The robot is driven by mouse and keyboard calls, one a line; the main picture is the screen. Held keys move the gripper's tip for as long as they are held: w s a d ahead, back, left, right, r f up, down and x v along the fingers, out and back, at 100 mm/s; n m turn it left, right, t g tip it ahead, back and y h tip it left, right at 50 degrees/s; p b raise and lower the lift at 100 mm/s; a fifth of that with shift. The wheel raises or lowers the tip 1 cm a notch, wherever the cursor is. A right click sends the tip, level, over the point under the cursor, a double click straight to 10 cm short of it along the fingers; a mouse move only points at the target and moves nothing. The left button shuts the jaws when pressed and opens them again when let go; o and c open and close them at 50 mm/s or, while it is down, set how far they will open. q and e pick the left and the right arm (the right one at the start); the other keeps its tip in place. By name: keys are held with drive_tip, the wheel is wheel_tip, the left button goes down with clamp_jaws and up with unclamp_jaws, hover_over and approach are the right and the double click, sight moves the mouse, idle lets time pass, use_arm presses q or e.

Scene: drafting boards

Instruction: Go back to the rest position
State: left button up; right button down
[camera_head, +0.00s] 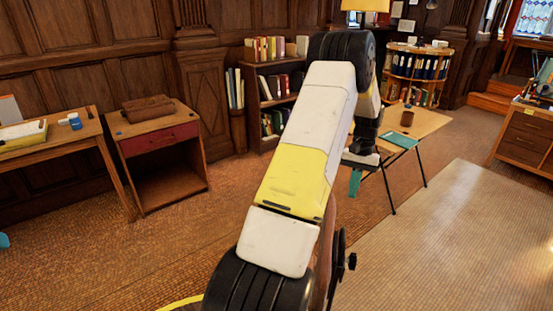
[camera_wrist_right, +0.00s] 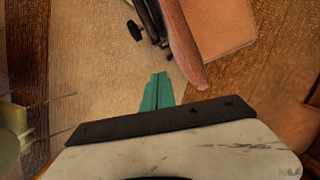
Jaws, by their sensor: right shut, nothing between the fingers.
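My right arm rises through the middle of the head view and bends down at the far end. My right gripper (camera_head: 355,182) hangs there, its teal fingers pointing down, in front of the folding table. In the right wrist view the teal fingers (camera_wrist_right: 157,92) are together with nothing between them, above the brown floor. My left gripper does not show in either view.
A drafting table (camera_head: 428,119) with a teal board and a brown cup stands beyond my right gripper. Bookshelves (camera_head: 252,89) line the back wall. Pale floor (camera_head: 470,230) is clear at right.

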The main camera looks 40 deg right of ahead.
drive_tip(key=w+a+r+n+t+h, duration=0.1)
drive_tip(key=w+a+r+n, duration=0.2)
drive_tip(key=w+a+r, duration=0.7)
drive_tip(key=w+a+r+n+t+h, duration=0.1)
drive_tip(key=w+a+r+n+t, duration=0.15)
drive_tip(key=w+a+r, duration=0.75)
drive_tip(key=s+a+r+n+t, duration=0.1)
drive_tip(key=s+a, duration=0.3)
drive_tip(key=a, duration=0.6)
drive_tip(key=s+a+r+n+t+y, duration=0.1)
drive_tip(key=s+a+r+n, duration=0.2)
drive_tip(key=a, duration=0.8)
drive_tip(key=s+a+r+n+t, duration=0.2)
drive_tip(key=s+a+n, duration=0.2)
drive_tip(key=a, duration=0.6)
drive_tip(key=s, duration=0.2)
drive_tip(key=shift+s+a+y, duration=0.3)
drive_tip(key=shift+s+a, duration=0.1)
